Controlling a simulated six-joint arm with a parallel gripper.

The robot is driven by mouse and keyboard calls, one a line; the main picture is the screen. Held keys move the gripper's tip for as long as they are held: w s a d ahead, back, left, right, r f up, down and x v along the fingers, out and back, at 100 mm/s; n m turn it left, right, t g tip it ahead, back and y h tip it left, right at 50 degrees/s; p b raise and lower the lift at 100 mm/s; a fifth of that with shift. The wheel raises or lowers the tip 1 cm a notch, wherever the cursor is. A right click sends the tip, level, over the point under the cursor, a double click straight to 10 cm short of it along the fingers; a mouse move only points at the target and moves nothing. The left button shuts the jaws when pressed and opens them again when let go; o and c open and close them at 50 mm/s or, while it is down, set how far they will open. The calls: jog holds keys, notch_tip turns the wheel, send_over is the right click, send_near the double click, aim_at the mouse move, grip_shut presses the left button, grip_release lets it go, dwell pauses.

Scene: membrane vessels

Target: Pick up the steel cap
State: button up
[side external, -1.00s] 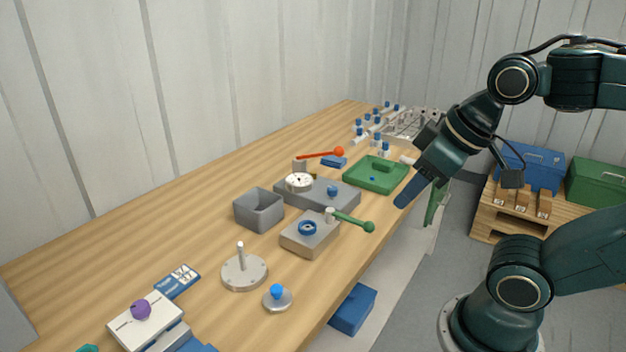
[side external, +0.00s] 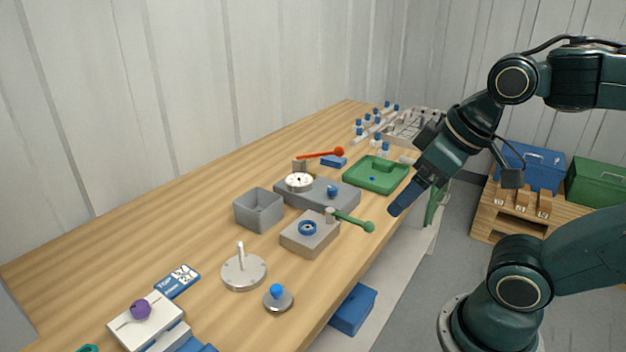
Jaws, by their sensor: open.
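The steel cap is most likely the low round steel disc with a blue knob (side external: 277,297), lying on the wooden table near its front edge. To its left stands a round steel base (side external: 243,272) with an upright pin. My gripper (side external: 399,207) hangs over the table's front edge, to the right of the green-handled lever and well apart from the cap. One dark blue finger shows clearly; the gap between the fingers is hidden at this angle. Nothing is seen held.
A grey block (side external: 309,236) with a blue ring and green lever (side external: 352,222), a grey open box (side external: 259,210), a gauge block (side external: 330,193) and a green tray (side external: 376,175) stand beyond the cap. A white device (side external: 150,325) with a purple knob stands front left.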

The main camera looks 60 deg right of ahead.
jog(key=shift+w, duration=0.1)
jog(key=m+g+y, duration=0.5)
jog(key=m, duration=1.5)
send_over(280, 285)
jog(key=d, duration=0.5)
notch_tip(280, 285, down, 12)
jog(key=shift+s+a+f, duration=0.15)
jog(key=shift+s+f, duration=0.05)
jog(key=shift+s, duration=0.1)
jog(key=shift+f, duration=0.1)
jog(key=shift+n, duration=0.3)
jog(key=x, duration=0.8)
jog(key=shift+f, duration=0.25)
jog(key=shift+h, duration=0.3)
jog(key=shift+f, duration=0.1)
